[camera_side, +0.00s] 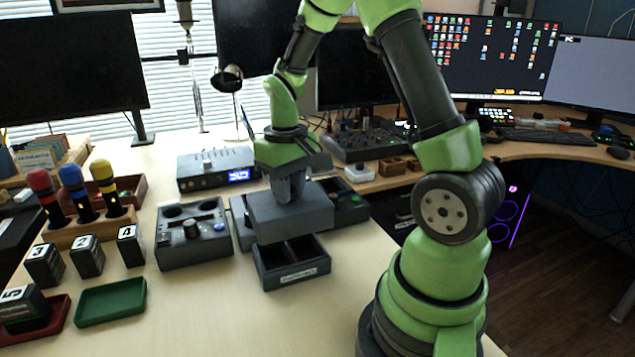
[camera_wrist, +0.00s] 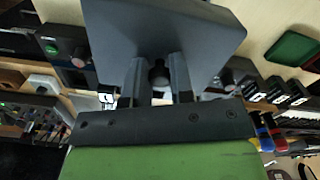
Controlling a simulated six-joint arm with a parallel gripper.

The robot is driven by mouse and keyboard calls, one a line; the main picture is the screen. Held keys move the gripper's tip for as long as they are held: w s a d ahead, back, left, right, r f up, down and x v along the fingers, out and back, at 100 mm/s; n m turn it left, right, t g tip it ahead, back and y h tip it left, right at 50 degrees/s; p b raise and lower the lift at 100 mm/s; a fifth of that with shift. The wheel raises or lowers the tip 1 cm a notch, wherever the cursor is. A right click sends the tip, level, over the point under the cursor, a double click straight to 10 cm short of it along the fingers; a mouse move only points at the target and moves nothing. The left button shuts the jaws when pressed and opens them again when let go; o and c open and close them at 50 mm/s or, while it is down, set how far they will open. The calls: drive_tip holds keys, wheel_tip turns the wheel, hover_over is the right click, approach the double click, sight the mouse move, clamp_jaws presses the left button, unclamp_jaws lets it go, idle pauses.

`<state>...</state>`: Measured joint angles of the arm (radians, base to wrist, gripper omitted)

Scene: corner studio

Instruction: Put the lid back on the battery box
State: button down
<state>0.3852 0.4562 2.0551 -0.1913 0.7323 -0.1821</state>
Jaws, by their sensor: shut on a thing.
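The battery box (camera_side: 292,282) is a dark grey open box with a divider and a white label on its front, standing on the table. The lid (camera_side: 290,216) is a grey slab held above the box, apart from it, roughly level. My gripper (camera_side: 290,188) is shut on the lid's top knob, which shows as a dark knob between the fingers in the wrist view. In the wrist view the lid (camera_wrist: 205,30) fills the upper middle and hides the box. In the side view the lid hides part of the box's rear rim.
Left of the box stands a grey control unit (camera_side: 192,236) with a knob. Numbered black blocks (camera_side: 86,257), a green tray (camera_side: 110,302) and several coloured microphones (camera_side: 76,188) are farther left. A device with a blue display (camera_side: 216,170) stands behind. The table front is clear.

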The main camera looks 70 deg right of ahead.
drive_tip(key=shift+w+a+f, duration=0.1)
drive_tip(key=shift+a+f, duration=0.05)
drive_tip(key=shift+f, duration=2.7)
drive_tip(key=shift+f, duration=0.6)
drive_tip(key=c, duration=1.3)
unclamp_jaws()
drive_tip(key=shift+o, duration=0.2)
drive_tip(key=shift+r, duration=5.5)
